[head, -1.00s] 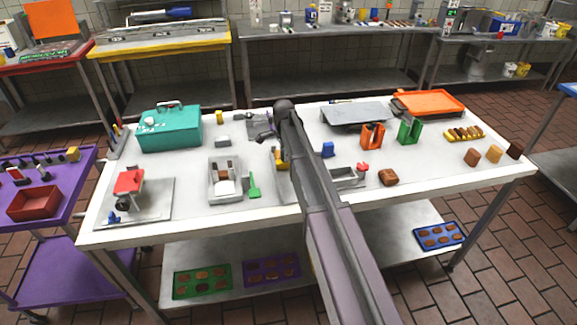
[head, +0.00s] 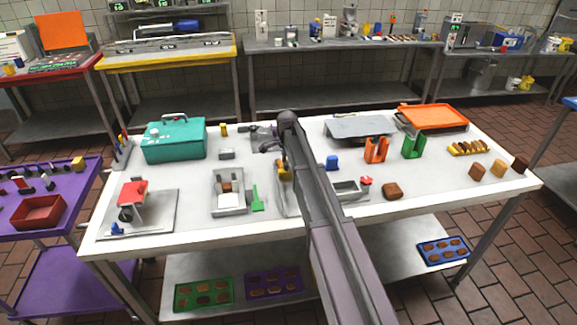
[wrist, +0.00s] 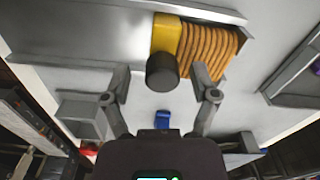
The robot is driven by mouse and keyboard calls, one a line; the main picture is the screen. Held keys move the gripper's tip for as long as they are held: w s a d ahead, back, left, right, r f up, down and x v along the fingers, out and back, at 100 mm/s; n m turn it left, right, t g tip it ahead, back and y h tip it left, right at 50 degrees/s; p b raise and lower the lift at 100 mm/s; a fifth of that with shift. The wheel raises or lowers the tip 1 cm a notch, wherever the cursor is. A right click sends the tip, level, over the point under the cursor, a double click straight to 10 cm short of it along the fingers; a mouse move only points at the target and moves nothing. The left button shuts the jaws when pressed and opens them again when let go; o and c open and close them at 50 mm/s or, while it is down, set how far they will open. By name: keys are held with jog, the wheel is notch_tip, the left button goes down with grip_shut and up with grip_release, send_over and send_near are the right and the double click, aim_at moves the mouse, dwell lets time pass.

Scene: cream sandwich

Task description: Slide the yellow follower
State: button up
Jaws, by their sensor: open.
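The yellow follower (wrist: 166,36) sits in a metal channel (wrist: 85,35), against the left end of a row of round tan biscuits (wrist: 209,50), in the wrist view. A dark round knob (wrist: 162,72) projects from the follower toward my camera. My gripper (wrist: 161,80) is open, with one finger on each side of the knob in the picture. I see no finger touching it, and the depth between them is hard to judge. In the head view, a small part of the yellow follower (head: 284,172) shows beside my arm, which hides most of the channel.
A blue block (wrist: 162,118) shows between the fingers, lower in the wrist view. In the head view, a grey tray with blocks (head: 215,205) and a green scraper (head: 257,200) lie left of the channel. A teal box (head: 175,140) stands farther left.

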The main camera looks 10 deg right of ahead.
jog(key=shift+s, duration=0.15)
jog(key=s, duration=1.5)
jog(key=shift+s, duration=0.35)
jog(key=shift+s+r+p, duration=0.2)
jog(key=shift+r+p, duration=0.5)
notch_tip(320, 180, up, 13)
jog(key=p, duration=1.3)
jog(key=s+f+n+b, duration=0.2)
jog(key=s+n, duration=0.4)
jog(key=n, duration=0.1)
jog(key=s+f+n+b, duration=0.3)
jog(key=s+n, duration=0.4)
jog(key=shift+f, duration=0.25)
jog(key=shift+s+d+n, duration=0.15)
jog(key=shift+s+n, duration=0.7)
jog(key=shift+n, duration=0.05)
dwell(0.9)
